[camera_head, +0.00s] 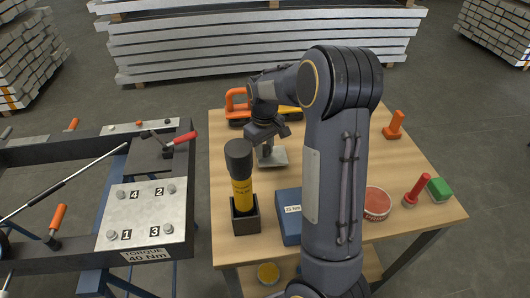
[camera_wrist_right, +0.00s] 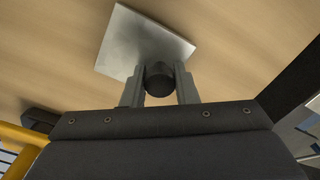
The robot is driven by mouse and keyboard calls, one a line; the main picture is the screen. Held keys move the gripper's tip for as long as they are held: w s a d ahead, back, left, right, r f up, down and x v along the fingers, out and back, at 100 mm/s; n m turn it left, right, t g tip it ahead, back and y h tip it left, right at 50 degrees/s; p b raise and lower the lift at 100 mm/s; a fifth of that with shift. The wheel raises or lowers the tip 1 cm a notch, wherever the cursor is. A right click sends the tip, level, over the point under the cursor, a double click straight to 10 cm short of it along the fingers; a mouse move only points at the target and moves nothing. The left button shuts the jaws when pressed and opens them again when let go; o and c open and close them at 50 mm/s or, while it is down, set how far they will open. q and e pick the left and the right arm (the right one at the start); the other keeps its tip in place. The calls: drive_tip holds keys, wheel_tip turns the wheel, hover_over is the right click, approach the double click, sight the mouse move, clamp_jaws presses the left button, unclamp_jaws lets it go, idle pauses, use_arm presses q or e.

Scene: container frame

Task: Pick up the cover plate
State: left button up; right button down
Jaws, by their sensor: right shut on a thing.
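The cover plate (camera_head: 277,156) is a small square grey metal plate, seen below my right gripper (camera_head: 267,141) over the wooden table. In the right wrist view the plate (camera_wrist_right: 138,42) shows a dark round knob (camera_wrist_right: 158,78) between the two fingers of the gripper (camera_wrist_right: 158,88). The fingers are shut on this knob. My right arm hides part of the table in the head view. I cannot tell whether the plate touches the tabletop or hangs just above it. My left gripper is not in view.
On the table (camera_head: 222,160) stand a black-and-yellow cylinder (camera_head: 241,180) in a dark holder, a blue box (camera_head: 288,216), a red round tin (camera_head: 377,204) and a green block (camera_head: 440,188). At left is a dark frame with a bolted, numbered plate (camera_head: 150,211).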

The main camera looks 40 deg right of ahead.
drive_tip(key=w+a+r, duration=0.3)
drive_tip(key=a+r, duration=0.8)
drive_tip(key=a, duration=0.2)
drive_tip(key=shift+w+a+p, duration=0.15)
drive_tip(key=shift+a+p, duration=0.15)
drive_tip(key=shift+p, duration=0.1)
drive_tip(key=c, duration=1.7)
unclamp_jaws()
drive_tip(key=c, duration=0.3)
